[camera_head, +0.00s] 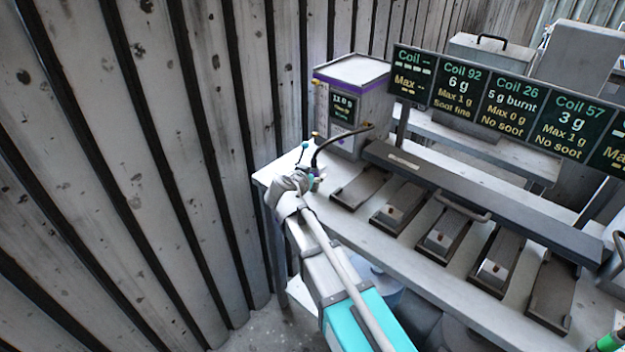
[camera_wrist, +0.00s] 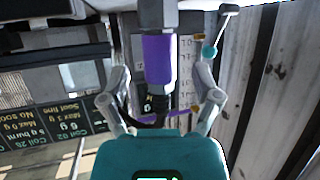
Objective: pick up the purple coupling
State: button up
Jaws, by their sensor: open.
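The purple coupling (camera_wrist: 158,62) is a smooth purple cylinder with grey parts above it and a black piece below it in the wrist view. My gripper (camera_wrist: 160,80) is open, with one finger on each side of the coupling. A gap shows between each finger and the coupling, so I see no contact. In the head view my gripper (camera_head: 305,182) is at the left end of the bench, in front of the box-shaped unit; the coupling is too small or hidden to make out clearly there.
The unit (camera_head: 352,92) has purple trim and a small green-text display. A black hose (camera_head: 340,136) arches beside my gripper. A teal-tipped lever (camera_wrist: 210,48) stands close to the right finger. Several dark trays (camera_head: 443,234) line the bench; coil signs (camera_head: 458,86) hang above. A corrugated wall (camera_head: 150,150) is at left.

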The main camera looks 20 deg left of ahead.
jog(key=shift+x, duration=1.05)
grip_shut()
